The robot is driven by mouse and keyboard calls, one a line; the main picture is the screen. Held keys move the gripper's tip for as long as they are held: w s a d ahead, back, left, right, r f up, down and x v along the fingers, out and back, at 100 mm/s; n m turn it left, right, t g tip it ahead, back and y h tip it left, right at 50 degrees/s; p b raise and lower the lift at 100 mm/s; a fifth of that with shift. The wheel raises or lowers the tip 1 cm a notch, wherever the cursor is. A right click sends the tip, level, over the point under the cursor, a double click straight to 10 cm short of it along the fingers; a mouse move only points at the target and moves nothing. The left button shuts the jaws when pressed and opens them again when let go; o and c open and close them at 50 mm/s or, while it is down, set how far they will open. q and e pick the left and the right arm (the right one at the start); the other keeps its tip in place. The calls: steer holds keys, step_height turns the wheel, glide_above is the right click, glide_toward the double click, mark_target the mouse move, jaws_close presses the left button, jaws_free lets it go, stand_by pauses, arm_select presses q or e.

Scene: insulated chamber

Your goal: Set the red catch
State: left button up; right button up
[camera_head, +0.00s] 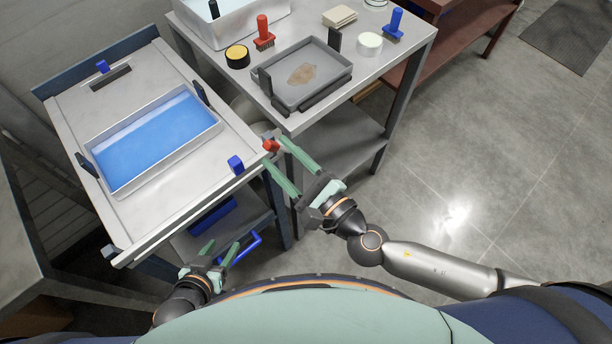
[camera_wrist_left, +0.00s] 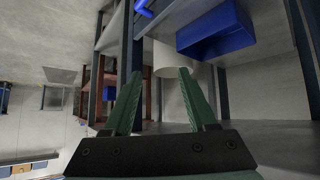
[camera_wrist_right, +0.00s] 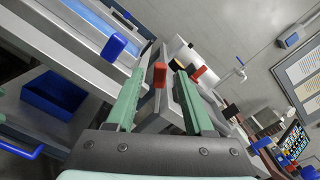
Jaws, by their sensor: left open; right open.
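My left gripper (camera_head: 220,252) is open and empty, low in front of the left table. The left wrist view shows its open fingers (camera_wrist_left: 158,88) with nothing between them.
A tray of blue liquid (camera_head: 150,140) lies on the left table (camera_head: 120,215), with a blue block (camera_head: 236,164) by its front edge. The right table holds a grey tray (camera_head: 303,76), brushes and round tins. A blue bin (camera_wrist_left: 215,32) is below.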

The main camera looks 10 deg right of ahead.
arm_select(q)
step_height(320, 180, down, 2)
steer(key=shift+f+b, duration=0.1)
steer(key=shift+b, duration=0.8)
arm_select(e)
steer(key=v, duration=0.8)
steer(key=shift+s+d, duration=0.2)
steer(key=shift+s, duration=0.05)
arm_select(q)
steer(key=shift+c, duration=0.3)
